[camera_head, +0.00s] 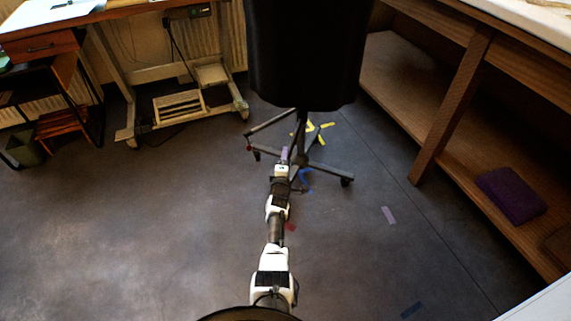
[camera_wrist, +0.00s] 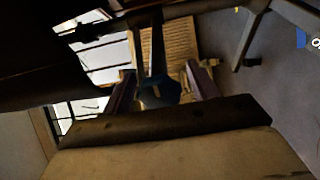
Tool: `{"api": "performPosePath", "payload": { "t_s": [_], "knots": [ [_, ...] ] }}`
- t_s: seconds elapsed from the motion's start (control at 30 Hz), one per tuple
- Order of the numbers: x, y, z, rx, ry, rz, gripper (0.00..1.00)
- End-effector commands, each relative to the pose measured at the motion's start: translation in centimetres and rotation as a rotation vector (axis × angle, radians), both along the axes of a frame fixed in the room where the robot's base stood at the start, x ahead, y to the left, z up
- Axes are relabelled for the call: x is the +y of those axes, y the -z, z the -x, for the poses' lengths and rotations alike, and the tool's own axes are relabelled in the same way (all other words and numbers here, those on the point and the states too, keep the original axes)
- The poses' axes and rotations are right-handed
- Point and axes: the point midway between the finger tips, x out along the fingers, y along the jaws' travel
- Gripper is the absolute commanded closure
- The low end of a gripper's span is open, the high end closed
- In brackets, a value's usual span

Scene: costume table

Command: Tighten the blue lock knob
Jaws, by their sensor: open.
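The blue lock knob (camera_wrist: 160,93) shows dark blue and dim in the wrist view, at the foot of a dark upright post (camera_wrist: 157,45). My gripper (camera_wrist: 163,85) is open, with one purple finger on each side of the knob in the picture. I cannot tell whether the fingers touch it or how deep it sits between them. In the head view my gripper (camera_head: 285,154) reaches to the wheeled stand (camera_head: 301,125) under a black dress form (camera_head: 305,50). The knob cannot be made out there.
The stand's legs and casters (camera_head: 346,181) spread around my gripper. Yellow tape (camera_head: 326,126) and blue tape (camera_head: 306,178) mark the floor. A wooden shelf unit (camera_head: 452,105) with a purple folded cloth (camera_head: 511,195) is on the right. A desk (camera_head: 110,14) stands back left.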

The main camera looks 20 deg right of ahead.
Motion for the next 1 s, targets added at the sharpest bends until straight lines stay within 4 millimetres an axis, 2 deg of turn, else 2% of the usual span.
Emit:
{"api": "performPosePath", "payload": {
  "t_s": [0.3, 0.63, 1.0],
  "knots": [
    [-0.08, -0.05, -0.15, 0.000, 0.000, 0.000, 0.41],
    [-0.08, -0.04, -0.14, 0.000, 0.000, 0.000, 0.84],
    [-0.05, 0.12, -0.15, -0.043, 0.000, -0.058, 0.85]
  ]
}}
